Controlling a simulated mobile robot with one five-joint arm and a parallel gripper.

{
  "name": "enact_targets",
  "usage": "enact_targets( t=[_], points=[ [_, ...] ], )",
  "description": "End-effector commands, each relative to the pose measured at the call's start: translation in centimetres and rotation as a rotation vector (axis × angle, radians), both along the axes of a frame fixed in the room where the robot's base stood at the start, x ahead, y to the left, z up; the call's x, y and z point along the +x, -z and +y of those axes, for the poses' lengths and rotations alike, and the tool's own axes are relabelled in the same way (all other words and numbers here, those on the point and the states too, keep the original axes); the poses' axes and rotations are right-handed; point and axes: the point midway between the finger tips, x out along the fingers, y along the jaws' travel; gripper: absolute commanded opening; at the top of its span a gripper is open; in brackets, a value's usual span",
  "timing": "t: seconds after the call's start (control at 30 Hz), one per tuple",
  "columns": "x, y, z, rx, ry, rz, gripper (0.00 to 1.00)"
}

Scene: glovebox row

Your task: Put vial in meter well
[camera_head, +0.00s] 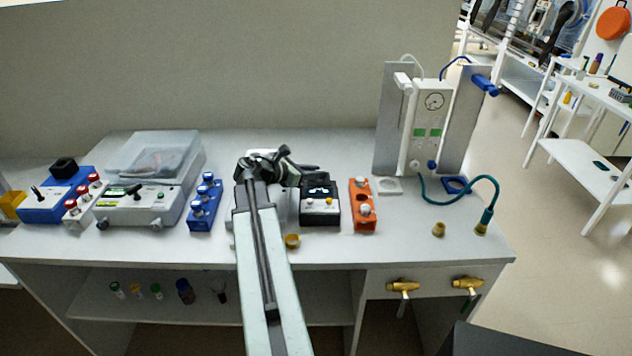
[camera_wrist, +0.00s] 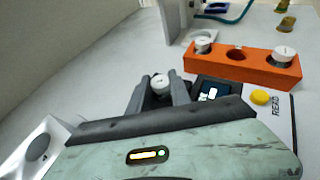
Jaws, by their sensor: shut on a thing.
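My gripper (camera_head: 283,157) is shut on a vial with a white cap (camera_wrist: 160,83); its fingers also show in the wrist view (camera_wrist: 160,95). The vial's lower part is hidden between the fingers. The dark meter (camera_head: 320,200) stands just right of my gripper, with its screen (camera_wrist: 213,91) and yellow button (camera_wrist: 260,97) showing in the wrist view. I cannot see the meter's well, or tell whether the vial's bottom touches anything. The orange rack (camera_head: 355,203) stands right of the meter. It holds two white-capped vials (camera_wrist: 203,42) (camera_wrist: 284,54) with an empty hole between them.
A white device with a dark round opening (camera_wrist: 40,147) stands left of my gripper. A blue rack (camera_head: 203,212) and a grey box with a clear lid (camera_head: 150,160) stand farther left. A gauge stand (camera_head: 433,120) and teal hose (camera_head: 460,200) are at right. A brass cap lies near the front.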

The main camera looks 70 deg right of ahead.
Motion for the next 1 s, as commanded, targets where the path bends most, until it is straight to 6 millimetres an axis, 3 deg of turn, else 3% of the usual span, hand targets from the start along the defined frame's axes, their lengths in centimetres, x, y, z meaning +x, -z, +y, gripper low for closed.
enact_targets(
  t=[0.33, 0.37, 0.43, 0.8, 1.0],
  points=[
    [-0.1, 0.6, 0.0, 0.0, 0.001, 0.0, 0.0],
    [-0.1, 0.4, 0.0, 0.0, 0.001, 0.0, 0.3],
    [-0.1, 0.4, 0.0, 0.0, 0.001, 0.0, 0.46],
    [-0.1, -0.3, 0.0, 0.0, 0.001, 0.0, 0.46],
    [2.2, -2.1, 3.3, 0.0, -0.003, 0.0, 0.46]
  ],
)
